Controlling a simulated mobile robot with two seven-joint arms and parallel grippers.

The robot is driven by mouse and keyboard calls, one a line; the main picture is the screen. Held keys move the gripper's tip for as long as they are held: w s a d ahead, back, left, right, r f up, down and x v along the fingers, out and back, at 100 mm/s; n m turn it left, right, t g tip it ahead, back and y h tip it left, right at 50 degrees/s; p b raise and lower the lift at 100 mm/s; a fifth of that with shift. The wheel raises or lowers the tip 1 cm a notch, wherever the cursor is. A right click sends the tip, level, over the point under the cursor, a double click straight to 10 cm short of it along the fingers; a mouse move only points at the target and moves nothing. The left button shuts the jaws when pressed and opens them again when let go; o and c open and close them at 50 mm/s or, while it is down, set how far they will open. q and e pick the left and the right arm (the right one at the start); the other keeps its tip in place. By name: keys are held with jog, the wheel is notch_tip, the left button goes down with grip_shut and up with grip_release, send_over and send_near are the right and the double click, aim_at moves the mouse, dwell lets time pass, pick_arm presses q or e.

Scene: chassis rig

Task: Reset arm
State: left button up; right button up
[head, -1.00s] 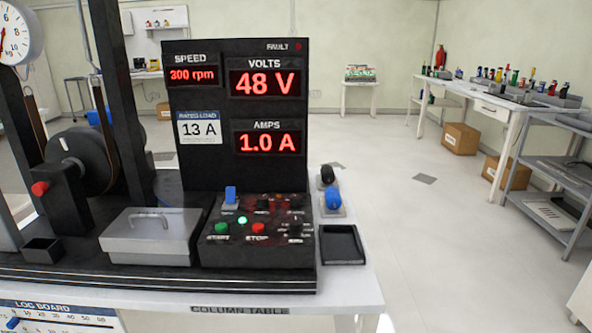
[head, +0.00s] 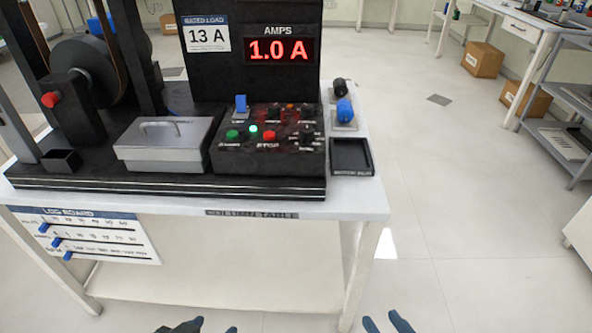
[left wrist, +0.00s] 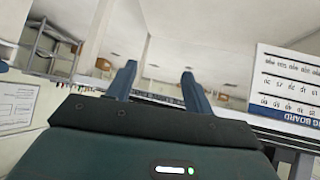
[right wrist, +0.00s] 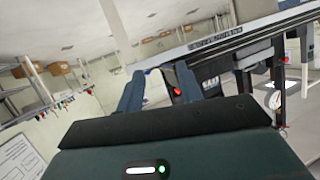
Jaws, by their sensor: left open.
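My left gripper (head: 214,327) shows at the bottom edge of the head view, in front of the table and below its top. Its two blue fingers stand apart with nothing between them in the left wrist view (left wrist: 160,82). My right gripper (head: 386,322) is at the bottom edge, further right, past the table's right front leg. Its fingers are also apart and empty in the right wrist view (right wrist: 158,85). Neither gripper touches anything. The rest of both arms is out of the head view.
The white table (head: 150,208) carries a control panel (head: 268,140) with a lit green lamp, a grey lidded box (head: 165,150), a black tray (head: 352,158) and a motor rig (head: 85,75). A log board (head: 95,238) hangs at its front left.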

pick_arm(q)
notch_tip(320, 180, up, 8)
jog(key=d+t+p, duration=0.1)
jog(key=p, duration=1.4)
jog(key=shift+w+d+f+m+h, duration=0.2)
jog(key=shift+w+d+m+h, duration=0.1)
jog(key=shift+w+d, duration=0.1)
pick_arm(e)
jog(key=r+g, duration=0.1)
jog(key=r, duration=0.1)
jog(key=r+g+h, duration=0.1)
jog(key=r, duration=0.1)
jog(key=shift+d+r+n+g, duration=0.2)
jog(key=shift+r+n+g, duration=0.1)
jog(key=shift+n, duration=0.1)
